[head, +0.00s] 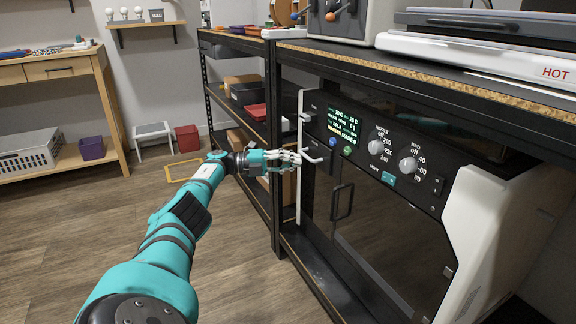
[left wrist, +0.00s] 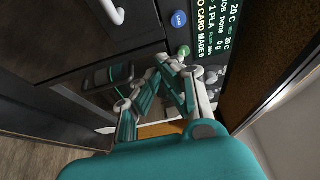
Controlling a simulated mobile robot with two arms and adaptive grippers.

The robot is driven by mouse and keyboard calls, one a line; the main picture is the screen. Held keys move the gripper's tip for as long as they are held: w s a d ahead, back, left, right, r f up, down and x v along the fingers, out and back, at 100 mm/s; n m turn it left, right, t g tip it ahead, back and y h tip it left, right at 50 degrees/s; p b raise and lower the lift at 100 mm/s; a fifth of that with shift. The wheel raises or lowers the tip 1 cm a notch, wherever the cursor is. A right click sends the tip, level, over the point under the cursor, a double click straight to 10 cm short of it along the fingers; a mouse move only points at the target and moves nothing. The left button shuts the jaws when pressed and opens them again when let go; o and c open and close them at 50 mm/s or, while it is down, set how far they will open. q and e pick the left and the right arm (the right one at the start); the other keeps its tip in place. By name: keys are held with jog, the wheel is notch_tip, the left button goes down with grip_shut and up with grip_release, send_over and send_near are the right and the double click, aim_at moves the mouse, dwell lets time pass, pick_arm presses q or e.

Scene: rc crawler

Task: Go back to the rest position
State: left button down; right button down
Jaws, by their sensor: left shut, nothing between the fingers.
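My left gripper (head: 290,158) is shut and empty at the end of my teal left arm, which reaches out from the bottom left in the head view. It is close in front of the left side of a black machine (head: 400,240) with a lit screen and two knobs. I cannot tell if the fingertips touch it. In the left wrist view the gripper (left wrist: 168,65) is near the panel's blue button (left wrist: 179,19) and green button (left wrist: 184,51). My right gripper is not in view.
The machine sits in a black shelf frame with a wooden top (head: 450,85). A hot-marked white device (head: 480,62) stands on that top. Shelves with trays (head: 247,93) are behind the gripper. A wooden table (head: 60,70) stands at the left. The floor (head: 120,220) left of my arm is clear.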

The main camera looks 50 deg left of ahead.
pick_arm(q)
jog(key=shift+s+a, duration=0.4)
jog(key=shift+a, duration=0.1)
jog(key=shift+f, duration=0.1)
